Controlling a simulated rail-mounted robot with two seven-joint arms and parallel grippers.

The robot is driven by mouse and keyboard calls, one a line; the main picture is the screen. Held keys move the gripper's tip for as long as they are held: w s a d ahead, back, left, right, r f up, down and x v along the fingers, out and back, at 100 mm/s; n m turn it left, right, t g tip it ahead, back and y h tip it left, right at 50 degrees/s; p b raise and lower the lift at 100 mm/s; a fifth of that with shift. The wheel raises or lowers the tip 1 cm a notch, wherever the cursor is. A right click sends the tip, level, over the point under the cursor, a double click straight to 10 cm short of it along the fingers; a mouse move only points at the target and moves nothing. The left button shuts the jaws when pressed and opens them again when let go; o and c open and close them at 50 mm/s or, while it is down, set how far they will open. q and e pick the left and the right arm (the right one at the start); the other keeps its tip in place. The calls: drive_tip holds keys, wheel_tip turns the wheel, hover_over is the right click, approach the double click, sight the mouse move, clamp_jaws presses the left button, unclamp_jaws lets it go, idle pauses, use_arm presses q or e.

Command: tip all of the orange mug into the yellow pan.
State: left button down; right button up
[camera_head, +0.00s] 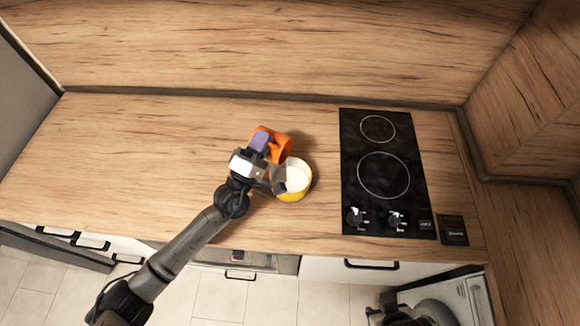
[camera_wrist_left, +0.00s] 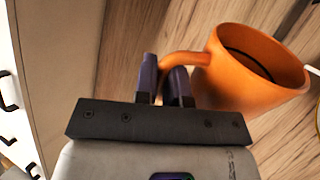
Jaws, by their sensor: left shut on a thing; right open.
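The orange mug (camera_head: 283,147) is in my left gripper (camera_head: 262,147), just behind the yellow pan in the head view. The left gripper (camera_wrist_left: 166,82) is shut on the mug's handle; the left wrist view shows the mug (camera_wrist_left: 240,85) with its mouth facing away to the upper right. A dark line shows inside its mouth; its contents cannot be made out. The yellow pan (camera_head: 294,198) stands on the counter with something white inside, partly covered by my left gripper. My right gripper (camera_head: 380,306) is at the bottom edge, open, empty and partly cut off.
A black hob (camera_head: 384,208) with two rings and knobs lies right of the pan, with a small dark panel (camera_head: 453,230) beside it. The wooden counter (camera_head: 130,160) is clear to the left. The splashback (camera_head: 270,50) rises behind.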

use_arm(q)
drive_tip(key=shift+s+d+r+m, duration=0.1)
drive_tip(key=shift+d+r+m, duration=0.1)
drive_tip(key=shift+m, duration=0.2)
